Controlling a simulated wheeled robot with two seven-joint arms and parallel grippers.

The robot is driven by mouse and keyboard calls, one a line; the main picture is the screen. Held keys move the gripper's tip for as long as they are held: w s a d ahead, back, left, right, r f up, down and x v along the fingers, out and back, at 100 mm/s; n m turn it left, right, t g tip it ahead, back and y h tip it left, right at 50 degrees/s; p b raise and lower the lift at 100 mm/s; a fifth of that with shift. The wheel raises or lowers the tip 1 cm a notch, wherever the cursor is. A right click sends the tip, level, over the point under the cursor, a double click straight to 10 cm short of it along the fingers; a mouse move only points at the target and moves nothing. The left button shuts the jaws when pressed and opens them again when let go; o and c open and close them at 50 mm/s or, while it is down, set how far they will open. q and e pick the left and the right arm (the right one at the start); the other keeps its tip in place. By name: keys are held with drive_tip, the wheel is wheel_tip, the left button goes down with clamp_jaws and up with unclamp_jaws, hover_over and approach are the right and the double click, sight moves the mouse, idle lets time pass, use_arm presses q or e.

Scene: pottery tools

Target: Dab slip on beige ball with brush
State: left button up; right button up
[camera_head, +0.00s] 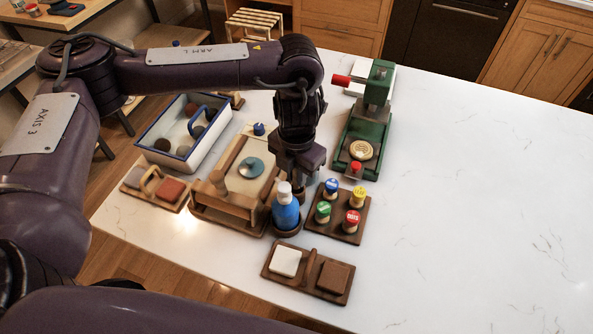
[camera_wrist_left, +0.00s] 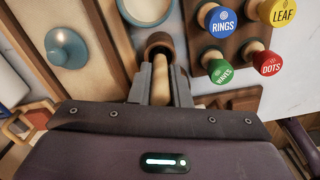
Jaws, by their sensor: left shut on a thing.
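My left gripper (camera_head: 299,190) points down between the wooden board and the stamp holder. In the left wrist view its fingers (camera_wrist_left: 160,88) are shut on a pale wooden handle (camera_wrist_left: 160,72), apparently the brush. A round brown rim (camera_wrist_left: 159,42) shows just beyond the fingertips; I cannot tell whether the brush is inside it. The bristles are hidden. A beige ball (camera_head: 183,150) appears to lie in the white tray with a blue rim (camera_head: 215,147), beside darker balls. I cannot identify the slip pot for certain. My right gripper is not in view.
A blue bottle (camera_head: 286,212) stands close to the gripper. A wooden holder (camera_head: 340,232) carries blue, yellow, green and red stamps. A sponge tray (camera_head: 307,288) lies in front, a green press (camera_head: 362,140) stands behind. The table's right side is clear.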

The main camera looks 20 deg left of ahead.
use_arm(q)
drive_tip(key=o, duration=0.9)
drive_tip(key=shift+c, duration=0.2)
